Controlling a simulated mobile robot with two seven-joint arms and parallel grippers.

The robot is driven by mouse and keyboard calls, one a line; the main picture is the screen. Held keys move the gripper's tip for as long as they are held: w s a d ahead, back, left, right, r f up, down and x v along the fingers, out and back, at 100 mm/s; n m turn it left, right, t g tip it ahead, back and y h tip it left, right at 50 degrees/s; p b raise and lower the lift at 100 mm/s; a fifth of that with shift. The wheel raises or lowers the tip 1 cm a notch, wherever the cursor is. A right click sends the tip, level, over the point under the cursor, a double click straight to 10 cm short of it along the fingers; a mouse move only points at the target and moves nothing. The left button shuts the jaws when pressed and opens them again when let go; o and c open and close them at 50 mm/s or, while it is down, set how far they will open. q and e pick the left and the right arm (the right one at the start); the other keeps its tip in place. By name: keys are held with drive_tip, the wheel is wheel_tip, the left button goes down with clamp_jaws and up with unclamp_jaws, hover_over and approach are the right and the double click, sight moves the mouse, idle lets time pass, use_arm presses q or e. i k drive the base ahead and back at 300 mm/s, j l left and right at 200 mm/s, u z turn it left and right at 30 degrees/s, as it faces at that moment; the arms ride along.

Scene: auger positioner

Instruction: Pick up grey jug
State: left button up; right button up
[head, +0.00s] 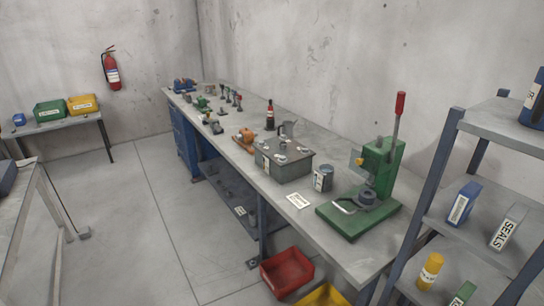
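A grey jug (288,129) with a flared top stands upright on the long workbench (335,228), near the wall. It is behind a grey metal box (283,164), which may hide part of its base. A dark bottle (270,115) with a red label stands just to its left. Neither of my grippers is in view.
A green press (376,178) with a raised red-handled lever stands at the bench's near end, with a labelled grey can (323,179) beside it. Red (287,271) and yellow bins lie below the front edge. A shelf rack (438,180) stands at right. Floor at left centre is clear.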

sight(287, 126)
drive_tip(key=i+j+u, duration=0.65)
drive_tip(key=i, duration=0.3)
drive_tip(key=i+j+u, duration=0.3)
drive_tip(key=i, duration=0.25)
drive_tip(key=i+u, duration=0.3)
drive_tip(key=i, duration=0.2)
drive_tip(key=i+z, duration=0.25)
drive_tip(key=i, duration=0.2)
drive_tip(key=i+j+z, duration=0.2)
drive_tip(key=i, duration=0.3)
drive_tip(key=i+j+z, duration=0.25)
drive_tip(key=i, duration=0.2)
drive_tip(key=i+j+z, duration=0.3)
drive_tip(key=z, duration=0.15)
drive_tip(key=i+j+z, duration=0.5)
drive_tip(key=k+l, duration=0.05)
